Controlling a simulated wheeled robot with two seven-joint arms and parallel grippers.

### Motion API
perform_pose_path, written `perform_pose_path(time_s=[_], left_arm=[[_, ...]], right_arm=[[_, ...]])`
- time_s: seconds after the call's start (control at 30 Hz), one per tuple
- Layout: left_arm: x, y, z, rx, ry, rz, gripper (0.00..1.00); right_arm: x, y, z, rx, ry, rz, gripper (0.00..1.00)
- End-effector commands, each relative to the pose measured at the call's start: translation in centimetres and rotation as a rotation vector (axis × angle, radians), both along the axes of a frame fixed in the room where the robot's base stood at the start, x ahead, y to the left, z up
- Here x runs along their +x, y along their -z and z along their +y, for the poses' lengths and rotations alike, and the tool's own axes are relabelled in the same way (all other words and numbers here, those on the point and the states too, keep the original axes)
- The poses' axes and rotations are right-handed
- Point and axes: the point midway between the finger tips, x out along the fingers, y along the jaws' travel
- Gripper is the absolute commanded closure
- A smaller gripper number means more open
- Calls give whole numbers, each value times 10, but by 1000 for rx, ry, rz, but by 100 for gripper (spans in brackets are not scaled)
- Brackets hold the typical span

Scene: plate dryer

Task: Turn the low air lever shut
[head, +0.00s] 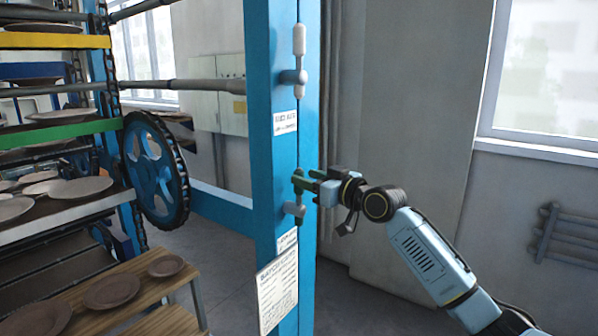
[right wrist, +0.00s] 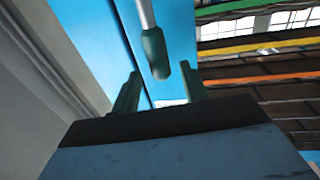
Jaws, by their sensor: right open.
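The low air lever (head: 297,209) is a grey lever on the blue post (head: 285,150), just below my right gripper in the head view. My right gripper (head: 304,182) is at the post, its greenish fingers pointing left and hiding part of the lever's surroundings. In the right wrist view, a lever handle with a dark rounded end (right wrist: 155,52) shows ahead of and between the two spread fingers (right wrist: 158,92). The gripper is open, and I cannot tell whether either finger touches the handle. My left gripper is not in view.
An upper lever (head: 298,55) stands with its handle up on the same post. Labels (head: 286,123) and a notice sheet (head: 278,295) are fixed to it. A blue chain wheel (head: 153,170), plate racks and a wooden bench (head: 150,290) are left. A pipe rack (head: 570,238) is on the right wall.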

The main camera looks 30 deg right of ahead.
Motion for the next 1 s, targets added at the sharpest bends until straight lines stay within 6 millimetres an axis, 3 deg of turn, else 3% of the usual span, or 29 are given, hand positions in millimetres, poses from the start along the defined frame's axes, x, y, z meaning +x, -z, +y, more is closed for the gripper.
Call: perform_pose_path(time_s=[0.23,0.63,0.9,1.0], left_arm=[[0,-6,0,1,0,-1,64],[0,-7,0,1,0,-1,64],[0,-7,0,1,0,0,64],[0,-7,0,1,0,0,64]], right_arm=[[29,-1,7,2,0,-1,56],[35,0,9,-1,0,1,56],[35,0,9,-1,0,1,91],[35,0,9,-1,0,1,100]])
